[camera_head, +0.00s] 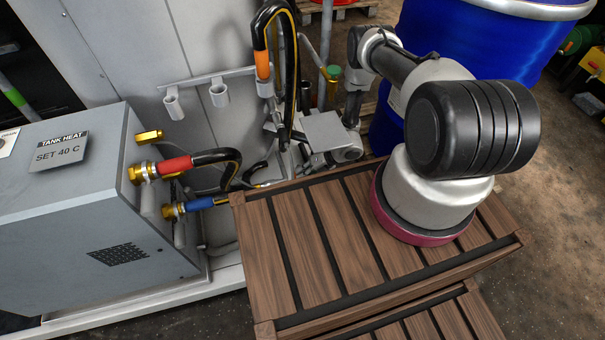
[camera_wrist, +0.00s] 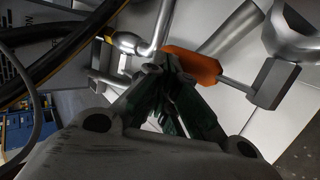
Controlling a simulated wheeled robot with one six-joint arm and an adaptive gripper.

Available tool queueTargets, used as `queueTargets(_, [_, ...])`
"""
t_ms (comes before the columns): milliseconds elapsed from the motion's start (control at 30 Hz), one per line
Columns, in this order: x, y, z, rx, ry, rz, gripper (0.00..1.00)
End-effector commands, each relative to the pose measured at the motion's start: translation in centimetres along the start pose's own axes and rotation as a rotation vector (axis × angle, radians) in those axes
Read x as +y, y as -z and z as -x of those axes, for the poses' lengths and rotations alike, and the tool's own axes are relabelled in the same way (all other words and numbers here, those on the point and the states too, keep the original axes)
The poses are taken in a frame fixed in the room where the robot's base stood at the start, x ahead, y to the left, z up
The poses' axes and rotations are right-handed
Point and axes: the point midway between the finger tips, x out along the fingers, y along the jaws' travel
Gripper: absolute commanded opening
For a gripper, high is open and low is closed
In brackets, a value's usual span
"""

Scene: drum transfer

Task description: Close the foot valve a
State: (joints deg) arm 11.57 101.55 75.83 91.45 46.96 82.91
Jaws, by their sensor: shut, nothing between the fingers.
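An orange lever grip (camera_wrist: 195,65) shows in the wrist view on a grey metal rod. The rod runs right to a dark block (camera_wrist: 274,82) beside a pale metal pipe fitting. I take this for a foot valve; no letter shows to tell which one. My gripper (camera_wrist: 165,75) is shut and empty. Its fingertips are close to the left end of the orange grip; I cannot tell whether they touch. In the head view my wrist is low beside the grey cabinet, and the lever is not clearly visible there.
A hose with an orange collar (camera_head: 262,65) hangs close to my wrist. The TANK HEAT box (camera_head: 80,200) stands left, with red-collared (camera_head: 175,166) and blue-collared (camera_head: 195,205) hoses. A blue drum (camera_head: 480,40) stands behind my arm. Dark hoses cross the wrist view's upper left.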

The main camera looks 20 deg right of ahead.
Motion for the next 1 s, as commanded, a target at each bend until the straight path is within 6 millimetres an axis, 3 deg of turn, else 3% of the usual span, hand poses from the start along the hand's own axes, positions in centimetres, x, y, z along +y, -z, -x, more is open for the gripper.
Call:
queueTargets(167, [0.0,0.0,0.8,-0.001,0.001,-0.002,0.0])
queueTargets(500, [0.0,-0.1,7.9,-0.003,0.001,-0.001,0.0])
queueTargets(700, [0.0,-0.1,11.1,-0.002,0.0,-0.001,0.0])
queueTargets(1000, [0.0,0.0,12.0,0.0,0.0,0.0,0.0])
